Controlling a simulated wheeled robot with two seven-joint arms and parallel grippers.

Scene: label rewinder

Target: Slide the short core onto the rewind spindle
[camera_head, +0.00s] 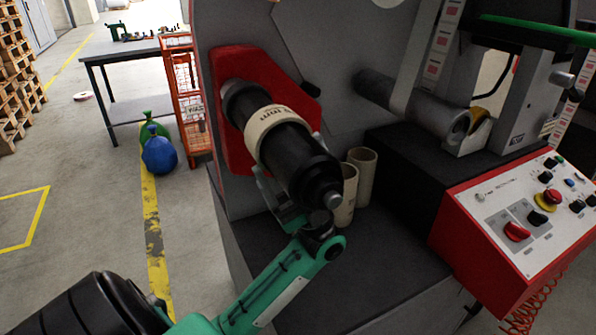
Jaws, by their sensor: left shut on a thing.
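The short core (270,124) is a beige ring with dark lettering. It sits around the rewind spindle (300,160), partway along it, with the dark spindle showing in front of it and a grey section behind. The spindle sticks out from a red plate (226,66) on the machine and points toward me. My left gripper (264,178) reaches up from below on its green arm and is shut on the short core. The spindle hides much of the gripper and its fingertips. My right gripper is not in view.
Taller beige cores (362,172) stand on the dark machine deck (365,265), close to the spindle's right. A red-edged control panel (530,215) is at the right. A grey roller (425,108) is behind. Open floor lies left.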

